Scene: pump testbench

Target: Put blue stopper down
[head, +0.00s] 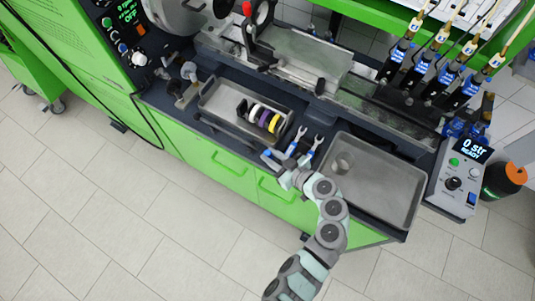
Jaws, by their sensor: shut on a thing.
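My gripper (279,166) is over the front edge of the dark bench top, between the two trays. It is shut on a small blue piece, the blue stopper (267,155), at its left side. The stopper is small and partly hidden by the fingers, so its shape and any contact with the bench are unclear. A small grey tray (217,101) up and left holds a row of black, white, purple and yellow discs (262,118).
Two blue-handled wrenches (317,143) lie close beside my gripper. A control box (458,180) and a black-orange bottle (503,179) stand farther right. Metal rails (310,85) run behind.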

